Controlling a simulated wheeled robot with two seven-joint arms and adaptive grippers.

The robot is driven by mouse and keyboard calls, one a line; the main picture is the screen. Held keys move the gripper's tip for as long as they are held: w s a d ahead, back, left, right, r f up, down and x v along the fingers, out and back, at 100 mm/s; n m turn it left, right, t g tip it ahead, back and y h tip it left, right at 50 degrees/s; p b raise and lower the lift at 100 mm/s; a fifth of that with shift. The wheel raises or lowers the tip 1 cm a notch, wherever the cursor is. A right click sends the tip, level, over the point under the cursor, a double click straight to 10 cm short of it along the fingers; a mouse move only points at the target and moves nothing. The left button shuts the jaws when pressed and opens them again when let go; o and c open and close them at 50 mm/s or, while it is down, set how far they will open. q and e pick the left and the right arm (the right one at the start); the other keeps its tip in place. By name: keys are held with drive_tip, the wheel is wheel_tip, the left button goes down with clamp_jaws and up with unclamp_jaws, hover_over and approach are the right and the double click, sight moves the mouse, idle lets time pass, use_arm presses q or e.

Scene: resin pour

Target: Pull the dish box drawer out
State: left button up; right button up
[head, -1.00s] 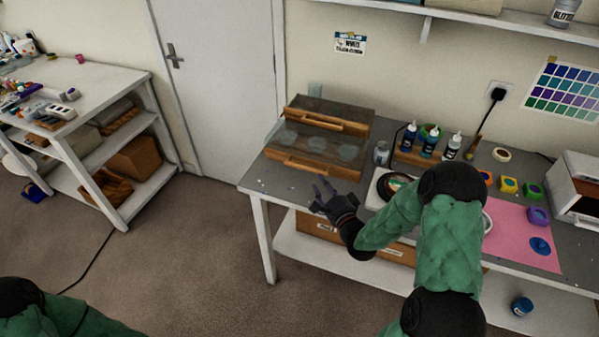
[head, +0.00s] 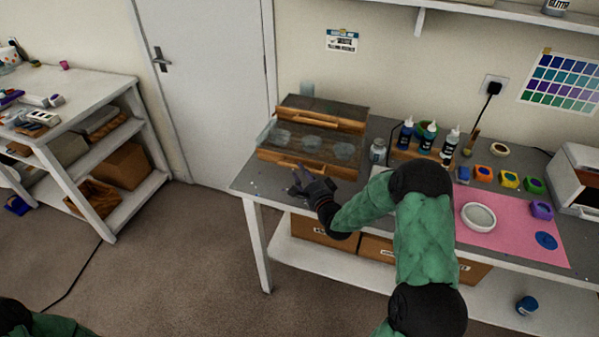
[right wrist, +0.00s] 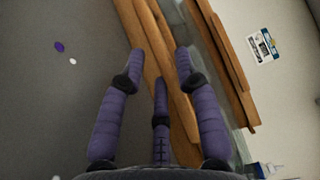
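The dish box (head: 345,108) is a wooden box with a dark see-through top at the left end of the grey table. Its wooden drawer front (head: 330,168), with a raised handle bar (head: 292,161), faces me, and clear round dishes (head: 312,142) show behind it. My right gripper (head: 302,178) is just in front of the drawer front. In the right wrist view its purple fingers (right wrist: 160,62) are spread, with the wooden front (right wrist: 168,85) beyond and between them; I cannot tell whether they touch it. My left gripper is out of view; only green sleeve shows lower left.
Right of the box stand a grey jar (head: 377,151) and several dropper bottles (head: 426,137). A white round dish (head: 478,217) and small colour pots lie on or near the pink mat (head: 500,235). Cardboard boxes (head: 318,232) sit under the table. Open floor lies left.

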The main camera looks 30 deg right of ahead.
drive_tip(key=shift+w+d, duration=0.1)
drive_tip(key=shift+w, duration=1.1)
clamp_jaws()
drive_tip(key=s+a, duration=0.2)
drive_tip(key=a, duration=0.1)
drive_tip(key=s+a, duration=0.3)
drive_tip(key=s+a+b, duration=0.1)
drive_tip(key=s+a, duration=0.2)
drive_tip(key=a, duration=0.1)
drive_tip(key=shift+s+f, duration=0.15)
unclamp_jaws()
drive_tip(key=shift+s, duration=0.1)
